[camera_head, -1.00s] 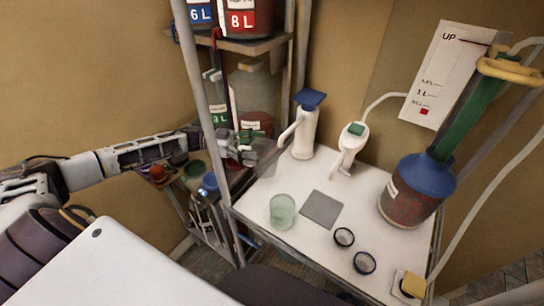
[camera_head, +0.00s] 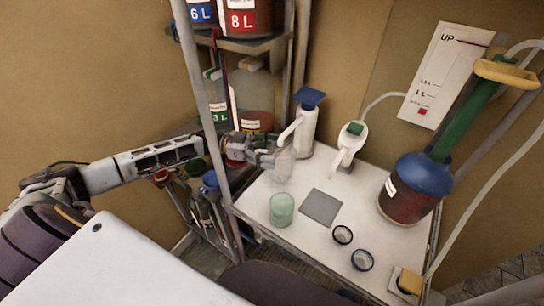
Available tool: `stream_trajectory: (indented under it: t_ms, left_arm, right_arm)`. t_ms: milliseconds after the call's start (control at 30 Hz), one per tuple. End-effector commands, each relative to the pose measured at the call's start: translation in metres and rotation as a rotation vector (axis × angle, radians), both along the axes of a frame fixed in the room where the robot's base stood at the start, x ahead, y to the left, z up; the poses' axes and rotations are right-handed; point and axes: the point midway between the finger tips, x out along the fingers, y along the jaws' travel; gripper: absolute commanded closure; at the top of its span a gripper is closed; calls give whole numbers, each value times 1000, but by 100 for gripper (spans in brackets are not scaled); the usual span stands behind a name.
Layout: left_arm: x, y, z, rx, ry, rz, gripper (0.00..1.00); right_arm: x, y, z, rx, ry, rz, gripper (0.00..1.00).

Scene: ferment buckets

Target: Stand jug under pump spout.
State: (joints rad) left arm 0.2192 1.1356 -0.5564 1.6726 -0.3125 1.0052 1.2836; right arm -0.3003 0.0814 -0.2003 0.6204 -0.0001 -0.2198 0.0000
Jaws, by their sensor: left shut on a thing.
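A clear, see-through jug (camera_head: 284,166) is held by my left gripper (camera_head: 270,158) at the back left of the white table. The gripper is shut on its left side, and its outline is faint, so I cannot tell whether its base touches the table. A white spout (camera_head: 347,153) with a green top stands to the right, fed by a white hose. A dark red bucket (camera_head: 405,207) with a blue lid and a green pump tube (camera_head: 450,133) with a yellow handle stands at the right. My right gripper is not in view.
A white dispenser (camera_head: 307,130) with a blue top stands right behind the jug. A shelf post (camera_head: 206,110) stands close to my left arm.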

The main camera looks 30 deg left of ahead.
Motion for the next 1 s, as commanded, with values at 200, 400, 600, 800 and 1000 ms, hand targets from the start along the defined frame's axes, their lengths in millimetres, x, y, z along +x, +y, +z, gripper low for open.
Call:
stream_trajectory:
  t_ms: [200, 400, 600, 800, 1000]
  left_arm:
    - [0, -1, -20, -2, 1, 0, 59]
    - [0, 0, -26, -1, 0, -1, 59]
    - [0, -1, -26, -1, 1, -1, 59]
    - [0, -1, -28, -1, 1, -1, 16]
    - [0, -1, -28, -1, 1, -1, 1]
  right_arm:
    - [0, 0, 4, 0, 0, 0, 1]
    - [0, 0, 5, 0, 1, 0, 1]
    - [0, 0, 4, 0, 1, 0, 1]
    - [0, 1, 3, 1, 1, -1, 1]
    - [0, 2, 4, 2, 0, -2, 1]
